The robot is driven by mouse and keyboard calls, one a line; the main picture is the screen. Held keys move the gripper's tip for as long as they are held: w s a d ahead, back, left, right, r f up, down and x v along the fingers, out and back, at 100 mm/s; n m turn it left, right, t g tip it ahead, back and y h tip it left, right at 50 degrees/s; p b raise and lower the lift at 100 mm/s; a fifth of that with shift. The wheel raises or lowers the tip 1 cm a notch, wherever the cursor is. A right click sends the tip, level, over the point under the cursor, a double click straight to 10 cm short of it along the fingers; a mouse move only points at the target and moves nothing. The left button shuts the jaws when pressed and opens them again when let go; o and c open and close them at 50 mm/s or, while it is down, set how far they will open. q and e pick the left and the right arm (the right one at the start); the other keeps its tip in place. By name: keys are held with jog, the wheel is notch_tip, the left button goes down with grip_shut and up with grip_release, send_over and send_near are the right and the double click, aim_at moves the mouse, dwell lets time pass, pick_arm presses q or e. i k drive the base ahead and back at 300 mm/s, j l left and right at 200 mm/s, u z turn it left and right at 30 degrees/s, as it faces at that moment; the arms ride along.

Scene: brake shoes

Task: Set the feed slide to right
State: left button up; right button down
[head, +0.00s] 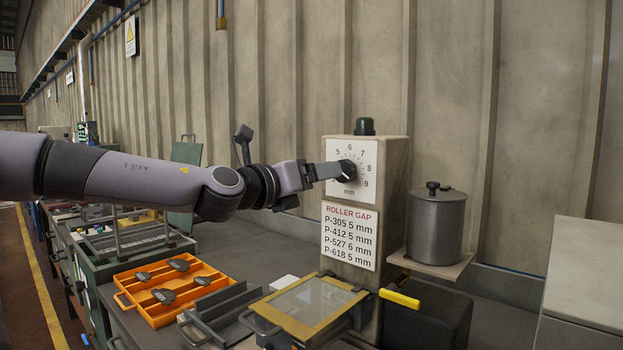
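My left gripper (338,171) reaches in from the left to the black knob (347,170) on the white numbered dial of the roller gap machine (393,190). Its fingers are at the knob, seen from the side, and I cannot tell whether they are closed on it. A yellow handle (400,298) sticks out low on the machine's right side, beside a yellow-framed tray with a clear cover (312,303). No part is labelled as the feed slide, so I cannot tell whether this handle is it. My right gripper is not in view.
An orange tray (128,307) with dark brake shoes and a grey slotted rack (222,312) stand on the bench at the left. A lidded grey pot (436,226) sits on a side shelf above a black box (428,325). A pale cabinet (588,275) is at the far right.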

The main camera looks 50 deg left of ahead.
aim_at(217, 314)
jog(key=k+l, duration=0.1)
jog(key=k, duration=0.9)
